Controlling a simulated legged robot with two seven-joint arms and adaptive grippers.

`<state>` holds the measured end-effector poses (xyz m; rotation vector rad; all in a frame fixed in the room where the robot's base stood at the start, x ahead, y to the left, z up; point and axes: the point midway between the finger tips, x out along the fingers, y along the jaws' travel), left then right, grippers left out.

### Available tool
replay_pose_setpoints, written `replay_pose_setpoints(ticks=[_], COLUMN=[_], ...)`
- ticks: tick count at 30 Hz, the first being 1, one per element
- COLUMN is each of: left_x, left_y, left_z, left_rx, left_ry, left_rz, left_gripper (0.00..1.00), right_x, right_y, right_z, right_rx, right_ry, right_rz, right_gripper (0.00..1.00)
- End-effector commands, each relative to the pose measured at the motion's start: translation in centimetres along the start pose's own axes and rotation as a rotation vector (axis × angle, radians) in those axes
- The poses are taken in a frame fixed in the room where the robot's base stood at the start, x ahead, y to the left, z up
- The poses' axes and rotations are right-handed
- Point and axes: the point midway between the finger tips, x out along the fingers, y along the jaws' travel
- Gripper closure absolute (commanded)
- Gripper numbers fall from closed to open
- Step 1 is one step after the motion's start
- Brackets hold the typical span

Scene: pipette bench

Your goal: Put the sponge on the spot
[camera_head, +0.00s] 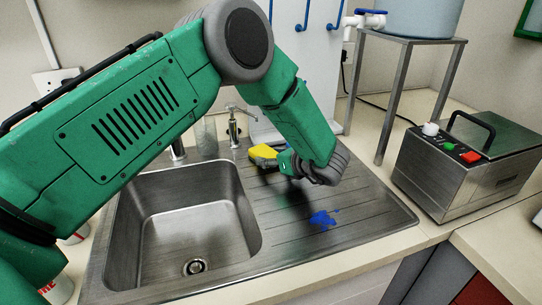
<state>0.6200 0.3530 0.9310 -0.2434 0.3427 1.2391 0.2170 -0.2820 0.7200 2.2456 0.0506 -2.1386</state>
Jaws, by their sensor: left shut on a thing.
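The yellow sponge (263,151) with a dark green underside is behind my left gripper, near the back of the steel drainboard (370,210). My left gripper (284,162) reaches in from the left and is shut on the sponge. The wrist and hand hide part of the gripper and part of the sponge. I cannot tell whether the sponge touches the drainboard. The blue spot (322,218) is a smear on the drainboard, in front of and to the right of the sponge. It is uncovered. My right gripper does not show.
The sink basin (190,215) opens left of the spot. A tap (234,128) stands behind it. A metal box device (468,165) with coloured buttons sits at right, near a metal stand (400,60) bearing a blue container (424,18). The drainboard around the spot is clear.

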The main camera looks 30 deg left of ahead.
Motion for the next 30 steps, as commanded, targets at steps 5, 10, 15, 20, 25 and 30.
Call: replay_pose_setpoints(ticks=[5, 10, 15, 20, 25, 30], left_x=[0.1, 0.2, 0.2, 0.1, -0.7, -3.9], left_y=[-0.1, -0.1, -0.1, -0.1, -0.1, -0.1], left_z=[0.1, -0.2, -0.1, -0.1, 0.1, 0.1], left_rx=[-0.003, -0.003, -0.002, -0.003, -0.003, -0.003], left_ry=[-0.001, -0.001, -0.001, -0.001, 0.000, -0.001], left_rz=[-0.001, 0.000, 0.000, 0.000, -0.001, -0.004], left_gripper=[0.67, 0.48, 0.30, 0.30, 0.30, 0.30], right_x=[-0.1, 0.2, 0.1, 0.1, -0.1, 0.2], right_y=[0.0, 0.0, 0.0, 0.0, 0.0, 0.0], right_z=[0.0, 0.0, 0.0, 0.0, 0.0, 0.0], right_rx=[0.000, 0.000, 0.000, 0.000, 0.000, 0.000], right_ry=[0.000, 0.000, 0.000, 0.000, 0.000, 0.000], right_rz=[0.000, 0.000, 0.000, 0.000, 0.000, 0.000], right_gripper=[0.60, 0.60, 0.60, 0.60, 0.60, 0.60])
